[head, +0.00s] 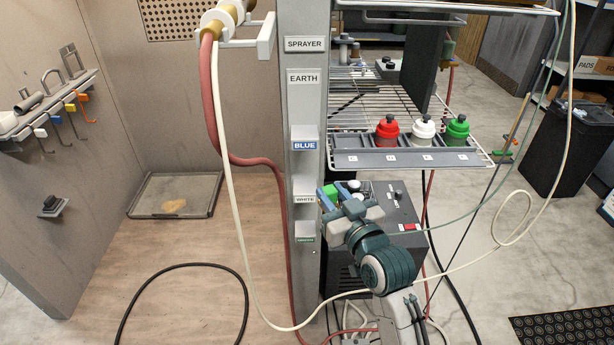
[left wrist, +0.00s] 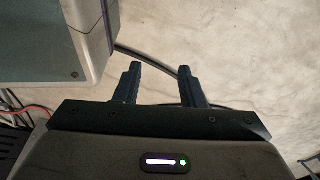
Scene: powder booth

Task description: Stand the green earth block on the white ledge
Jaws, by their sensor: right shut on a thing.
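The green earth block (head: 330,191) is between the blue fingers of my right gripper (head: 332,195), which is shut on it. The gripper hides part of the block. It is beside the grey post, just right of the white ledge (head: 304,199), which carries a WHITE label. I cannot tell whether the block touches the ledge; the ledge's right end is close to the gripper. My left gripper (left wrist: 160,82) shows only in the left wrist view, with its two dark fingers apart and nothing between them, over the floor.
The post also carries a blue ledge (head: 305,145) above and a green-labelled ledge (head: 305,238) below. A rack (head: 408,158) with red, white and green-capped pots stands to the right, above a dark control box (head: 400,205). A red hose (head: 215,120) and pale cable hang left of the post.

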